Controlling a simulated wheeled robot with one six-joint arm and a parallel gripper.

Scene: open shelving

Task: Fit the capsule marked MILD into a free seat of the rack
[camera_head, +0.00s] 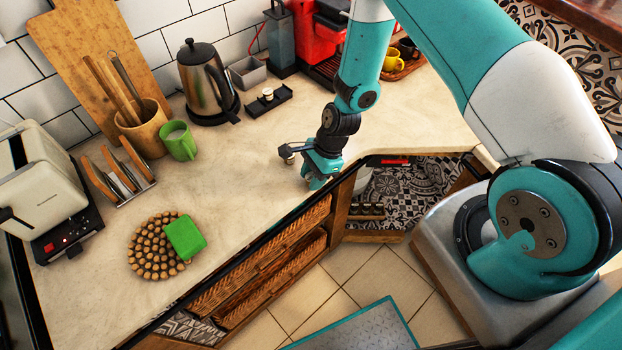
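A small black rack (282,96) lies on the counter right of the kettle. One small pale capsule (268,94) with a dark band stands in it; any lettering is too small to read. My gripper (316,183) points down close over the counter's front edge, in front of and right of the rack. Its fingertips are small and partly hidden by its own body, so I cannot tell whether it is open or holds anything. A small pale and dark shape (289,157) shows just left of my gripper; I cannot tell what it is.
Behind the rack are a grey box (248,73), a grinder (280,42) and a red coffee machine (318,40). A steel kettle (205,82) and green mug (179,141) stand left. A green cloth (185,237) lies on a round trivet (150,258). The counter between rack and gripper is mostly clear.

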